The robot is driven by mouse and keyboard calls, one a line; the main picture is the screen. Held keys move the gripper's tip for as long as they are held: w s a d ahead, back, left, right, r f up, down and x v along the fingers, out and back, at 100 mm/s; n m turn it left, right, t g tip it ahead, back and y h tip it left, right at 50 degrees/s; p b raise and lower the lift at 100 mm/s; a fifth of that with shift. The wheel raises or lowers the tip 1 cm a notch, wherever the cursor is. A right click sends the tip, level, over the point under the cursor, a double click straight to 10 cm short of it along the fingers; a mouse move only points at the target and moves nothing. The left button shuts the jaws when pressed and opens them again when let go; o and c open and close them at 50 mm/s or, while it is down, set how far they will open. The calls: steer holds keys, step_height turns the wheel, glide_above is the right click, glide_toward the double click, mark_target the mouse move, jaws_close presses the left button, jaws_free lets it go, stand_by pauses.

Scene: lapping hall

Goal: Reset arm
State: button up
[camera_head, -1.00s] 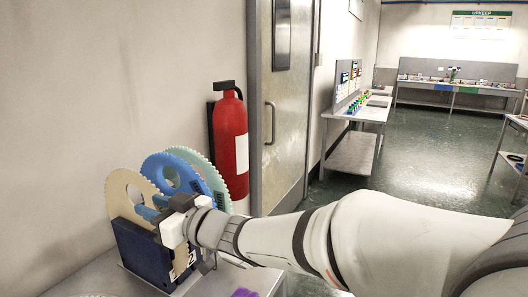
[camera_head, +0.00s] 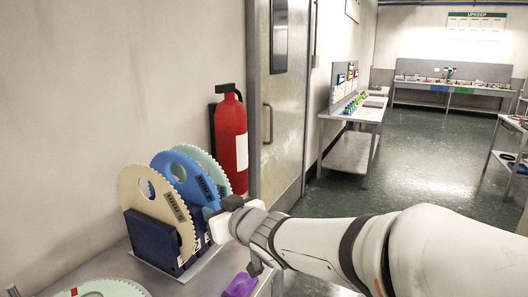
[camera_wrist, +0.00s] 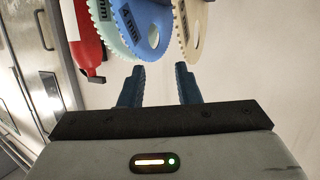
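My gripper shows in the wrist view (camera_wrist: 160,88) with its two blue fingers apart and nothing between them. In the head view my gripper (camera_head: 218,215) is at the right side of the dark blue rack (camera_head: 150,238), its fingers mostly hidden. Three toothed discs stand upright in the rack: a cream disc (camera_head: 172,208) in front, a blue disc (camera_head: 178,172) behind it, and a pale green disc (camera_head: 212,168) at the back. In the wrist view the blue disc (camera_wrist: 150,25) lies beyond the fingertips, marked 4 mm.
A purple object (camera_head: 240,286) and another pale green toothed disc (camera_head: 105,289) lie at the near edge of the bench. A red fire extinguisher (camera_head: 230,140) hangs on the wall beside a metal door (camera_head: 280,110). Open floor (camera_head: 420,165) lies to the right.

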steer(key=s+d+f+m+g+h+p, duration=0.1)
steer(key=s+d+f+m+h+p, duration=0.2)
steer(key=d, duration=0.6)
steer(key=s+d+f+m+g+h, duration=0.1)
steer(key=d+m+g+h, duration=0.1)
steer(key=d+h, duration=0.5)
steer(key=s+d+f+m+g+p, duration=0.1)
steer(key=s+d+f+g, duration=0.1)
steer(key=s, duration=0.5)
steer(key=s+d+f+m+g+p, duration=0.1)
steer(key=s+d+f+g, duration=0.1)
steer(key=s+d+g, duration=0.2)
steer(key=s+d, duration=0.3)
steer(key=s, duration=0.1)
steer(key=shift+s+m+g+y, duration=0.3)
steer(key=shift+m+y, duration=0.1)
